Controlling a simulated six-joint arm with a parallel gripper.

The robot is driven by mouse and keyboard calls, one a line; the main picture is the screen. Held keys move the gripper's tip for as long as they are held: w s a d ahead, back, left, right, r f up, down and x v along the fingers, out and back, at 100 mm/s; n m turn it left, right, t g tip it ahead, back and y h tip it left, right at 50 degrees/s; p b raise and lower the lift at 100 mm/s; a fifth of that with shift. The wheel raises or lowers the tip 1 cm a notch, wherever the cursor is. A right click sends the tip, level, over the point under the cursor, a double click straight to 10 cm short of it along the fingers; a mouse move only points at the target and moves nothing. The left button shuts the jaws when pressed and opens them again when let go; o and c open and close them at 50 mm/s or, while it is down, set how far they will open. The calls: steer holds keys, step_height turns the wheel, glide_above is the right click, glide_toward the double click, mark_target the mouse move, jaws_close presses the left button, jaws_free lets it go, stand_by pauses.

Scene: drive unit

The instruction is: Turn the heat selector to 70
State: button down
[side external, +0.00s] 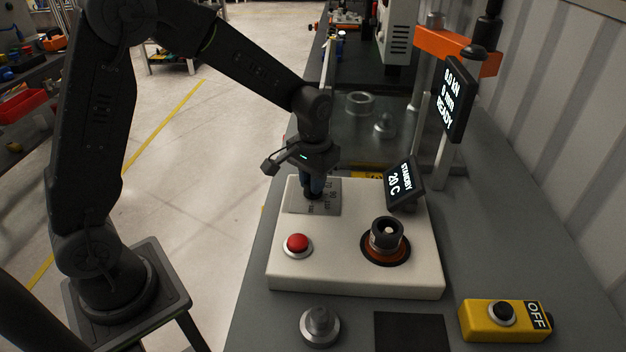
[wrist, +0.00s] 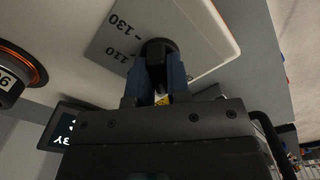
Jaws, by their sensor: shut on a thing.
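The heat selector is a black knob (wrist: 158,47) on a grey scale plate (wrist: 196,36). The marks 130 and 110 show on the plate in the wrist view; the other marks are hidden there. In the side view the plate (side external: 329,208) lies at the back left of a white unit (side external: 330,275), its marks too small to read surely. My gripper (side external: 314,186) points down over the plate, shut on the knob; its fingers (wrist: 159,78) sit on either side of it in the wrist view. The knob's pointer cannot be made out. A small display (side external: 403,183) reads STANDBY, 20 C.
A red button (side external: 297,243) and a round heater with a dark ring part (side external: 386,235) sit on the unit. A yellow OFF box (side external: 503,320), a metal part (side external: 320,326) and a dark pad (side external: 410,333) lie in front. A press with a READY display (side external: 455,100) stands behind.

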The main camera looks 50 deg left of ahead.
steer(key=shift+m, duration=0.9)
steer(key=c, duration=1.1)
jaws_free()
steer(key=shift+r, duration=0.1)
step_height(320, 180, up, 14)
steer(key=shift+f, duration=0.15)
